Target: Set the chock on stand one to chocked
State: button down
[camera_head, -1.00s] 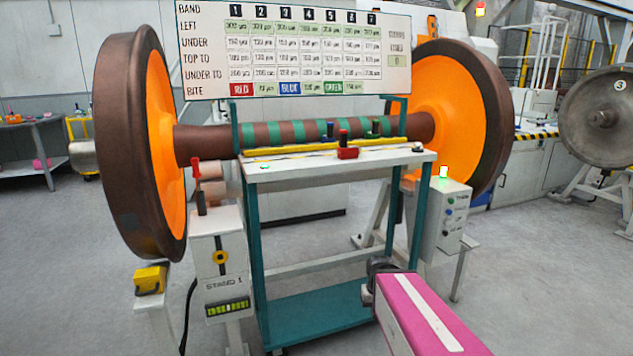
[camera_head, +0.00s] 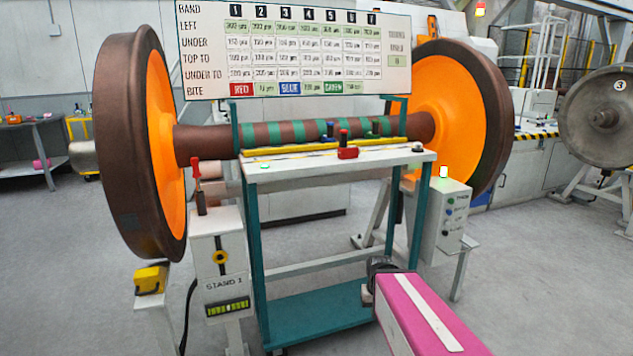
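A yellow block (camera_head: 150,279), which looks like the chock, sits on a white support under the left wheel (camera_head: 140,145). I cannot tell whether it touches the wheel. My arm, pink with a white stripe, enters at the bottom right. My gripper (camera_head: 380,267) is a dark shape at its far end, right of the stand; its fingers cannot be made out.
A grey box with buttons (camera_head: 450,215) stands at the right. A band chart (camera_head: 295,50) hangs above the axle. Grey floor is open at the left.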

aim_at(149, 281)
jog(key=u, duration=1.9)
jog(key=i+j, duration=0.1)
